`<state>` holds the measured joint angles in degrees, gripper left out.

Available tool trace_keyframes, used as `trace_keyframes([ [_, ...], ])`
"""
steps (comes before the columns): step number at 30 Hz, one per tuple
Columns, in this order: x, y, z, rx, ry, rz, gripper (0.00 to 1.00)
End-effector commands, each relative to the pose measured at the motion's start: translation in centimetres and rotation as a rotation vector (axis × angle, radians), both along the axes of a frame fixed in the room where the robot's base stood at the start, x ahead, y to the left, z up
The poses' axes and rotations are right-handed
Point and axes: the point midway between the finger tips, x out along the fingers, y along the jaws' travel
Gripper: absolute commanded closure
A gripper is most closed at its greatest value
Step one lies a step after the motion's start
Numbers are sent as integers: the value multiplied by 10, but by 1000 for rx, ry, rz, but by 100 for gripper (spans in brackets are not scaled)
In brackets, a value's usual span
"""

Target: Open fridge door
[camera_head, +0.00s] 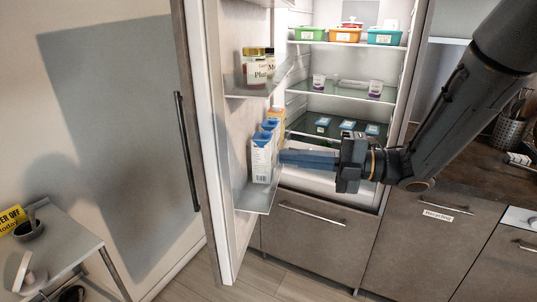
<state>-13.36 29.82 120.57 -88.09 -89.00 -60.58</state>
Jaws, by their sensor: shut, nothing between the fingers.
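The fridge door (232,190) stands wide open, swung toward the left, with its inner side and shelves facing right. Its long dark handle (187,150) is on the outer face at the left. My gripper (283,158) comes in from the right and is shut and empty. Its fingertips are beside the cartons (263,155) on the door's lower shelf; I cannot tell whether they touch. The fridge interior (340,85) is open to view, with shelves holding colourful boxes (345,35) and small cups.
Jars (258,68) stand on the door's upper shelf. A freezer drawer (310,222) is shut below the fridge. A counter (465,150) with cabinets is at the right. A small side table (60,240) stands at the lower left. Some floor (290,280) is clear in front.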

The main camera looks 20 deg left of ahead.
Motion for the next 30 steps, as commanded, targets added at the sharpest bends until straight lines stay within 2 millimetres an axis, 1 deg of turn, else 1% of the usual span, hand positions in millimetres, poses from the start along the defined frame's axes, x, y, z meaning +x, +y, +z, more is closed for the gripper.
trace_keyframes([
  [12,-16,77,2,-2,4,0,100],
  [18,-22,108,2,-3,4,-2,100],
  [21,-23,119,2,-2,3,-3,100],
  [24,-24,125,1,-3,3,-4,100],
  [30,-24,128,0,-3,3,-5,100],
])
